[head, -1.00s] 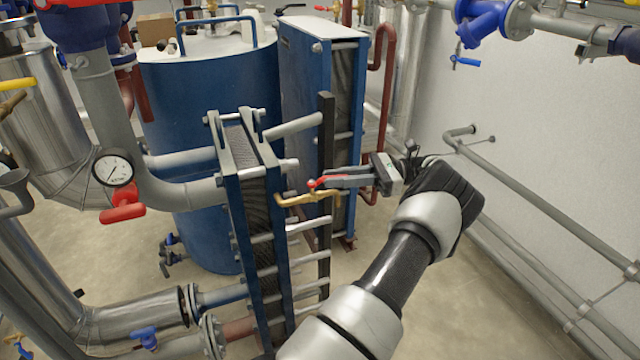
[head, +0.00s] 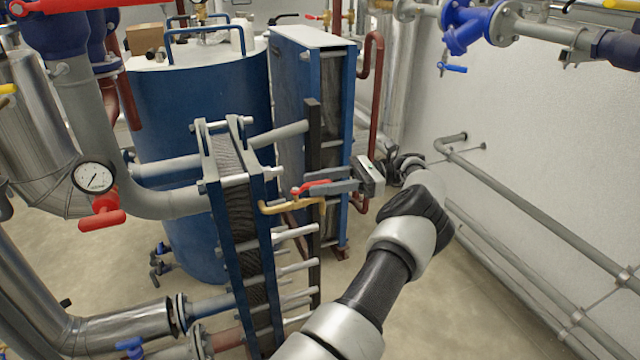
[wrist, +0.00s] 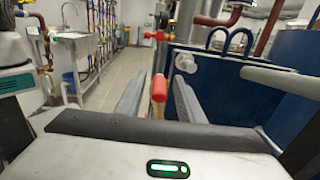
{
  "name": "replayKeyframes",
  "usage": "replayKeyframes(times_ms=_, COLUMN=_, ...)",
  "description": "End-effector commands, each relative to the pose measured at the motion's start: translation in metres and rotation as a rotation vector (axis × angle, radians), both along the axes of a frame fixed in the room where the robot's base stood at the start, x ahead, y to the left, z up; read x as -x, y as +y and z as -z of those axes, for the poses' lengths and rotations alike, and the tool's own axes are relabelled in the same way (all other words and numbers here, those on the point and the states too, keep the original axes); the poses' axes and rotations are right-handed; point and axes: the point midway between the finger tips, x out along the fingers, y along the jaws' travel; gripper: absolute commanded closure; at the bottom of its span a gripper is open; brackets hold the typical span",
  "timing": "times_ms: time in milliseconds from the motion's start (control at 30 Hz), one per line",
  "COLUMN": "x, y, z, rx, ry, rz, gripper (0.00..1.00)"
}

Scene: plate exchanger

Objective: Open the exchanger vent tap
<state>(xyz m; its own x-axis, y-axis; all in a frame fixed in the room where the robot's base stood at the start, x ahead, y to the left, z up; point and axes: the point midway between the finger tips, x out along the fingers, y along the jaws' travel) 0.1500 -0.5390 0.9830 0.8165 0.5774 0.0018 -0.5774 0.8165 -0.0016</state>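The exchanger vent tap is a brass pipe (head: 290,206) on the near blue plate exchanger (head: 240,210), with a red lever handle (head: 312,187). My gripper (head: 334,187) is at the lever from the right, its fingers pointing left. In the wrist view the rounded red end of the lever (wrist: 159,88) stands between my two grey fingers, with a gap on each side. My gripper (wrist: 158,100) is open there and not clamped on the lever. The lever's far part and pivot are hidden behind its end in the wrist view.
A second blue exchanger (head: 285,100) and a blue tank (head: 200,110) stand behind. A dark upright post (head: 314,130) is close to the tap. A pressure gauge (head: 94,177) and red-handled valve (head: 103,212) are at left. Floor is free toward the right wall.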

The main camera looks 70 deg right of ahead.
Motion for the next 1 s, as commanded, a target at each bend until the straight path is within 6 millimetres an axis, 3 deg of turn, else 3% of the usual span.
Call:
replayKeyframes(times_ms=367, x=0.001, y=0.000, z=-0.006, rx=0.001, ry=0.002, rz=0.001, gripper=0.65)
replayKeyframes(times_ms=800, x=0.000, y=0.000, z=-0.084, rx=0.001, ry=0.001, rz=0.001, gripper=0.65)
replayKeyframes(times_ms=1000, x=0.000, y=0.000, z=-0.099, rx=0.000, ry=0.001, rz=0.001, gripper=0.65)
